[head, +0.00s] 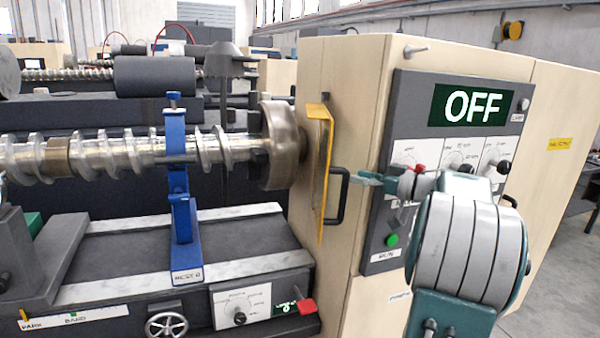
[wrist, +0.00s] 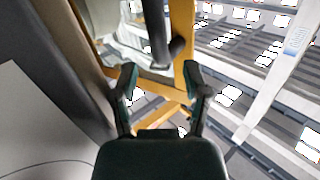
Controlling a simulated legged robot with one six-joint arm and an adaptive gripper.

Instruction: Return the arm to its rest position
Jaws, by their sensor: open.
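My gripper (head: 366,179) is teal and points left in front of the beige cabinet, close to its black handle (head: 339,197) and yellow guard (head: 320,170). In the head view I cannot tell whether it touches the handle. In the wrist view my gripper (wrist: 160,82) has its two fingers spread apart, with nothing held between them. A yellow frame (wrist: 181,45) and a dark bar (wrist: 160,38) show beyond the fingertips. My arm is extended across the lower right of the head view, and its grey and teal joint hides part of the control panel.
The control panel (head: 408,120) has an OFF display (head: 472,104), several knobs and a green button (head: 392,240). Open floor (head: 562,270) lies at right.

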